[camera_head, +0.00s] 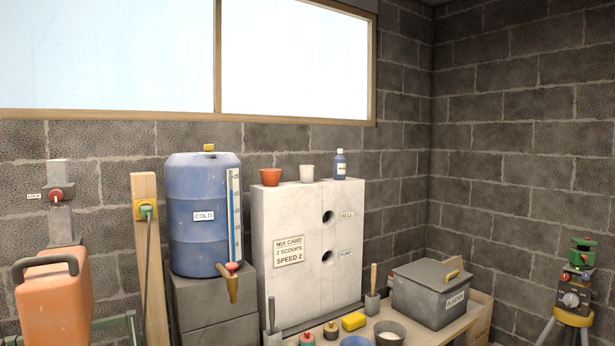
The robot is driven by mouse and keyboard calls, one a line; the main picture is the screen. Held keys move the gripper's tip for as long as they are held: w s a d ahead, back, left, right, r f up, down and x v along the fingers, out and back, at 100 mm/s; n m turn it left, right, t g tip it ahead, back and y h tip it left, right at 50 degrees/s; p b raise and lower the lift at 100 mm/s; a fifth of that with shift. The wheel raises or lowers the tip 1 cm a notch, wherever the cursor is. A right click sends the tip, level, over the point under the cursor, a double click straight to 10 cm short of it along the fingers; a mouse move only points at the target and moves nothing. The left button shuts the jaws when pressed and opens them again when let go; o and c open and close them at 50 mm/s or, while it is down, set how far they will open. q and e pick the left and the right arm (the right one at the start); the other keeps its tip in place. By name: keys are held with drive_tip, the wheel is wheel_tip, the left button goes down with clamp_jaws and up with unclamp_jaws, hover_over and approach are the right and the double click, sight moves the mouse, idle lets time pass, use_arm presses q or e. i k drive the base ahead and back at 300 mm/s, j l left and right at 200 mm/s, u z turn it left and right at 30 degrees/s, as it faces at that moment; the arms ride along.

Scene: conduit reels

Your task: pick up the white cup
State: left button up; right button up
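The white cup (306,173) stands upright on top of the pale grey block (260,238), near the middle of the head view. An orange-red cup (270,177) stands to its left, a small gap away. A blue bottle with a white label (340,165) stands to its right. Neither of my grippers shows in this view.
A blue barrel marked COLD (205,238) with a tap stands left of the block. The space above the cups is clear up to the window.

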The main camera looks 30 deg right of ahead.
sight(306, 172)
drive_tip(key=i+l, duration=0.1)
drive_tip(key=l, duration=0.35)
drive_tip(key=i+l, duration=0.15)
drive_tip(key=l, duration=0.35)
drive_tip(key=i+l, duration=0.1)
drive_tip(key=l, duration=0.35)
drive_tip(key=i+l, duration=0.1)
drive_tip(key=l, duration=0.35)
drive_tip(key=i+l, duration=0.15)
drive_tip(key=l, duration=0.35)
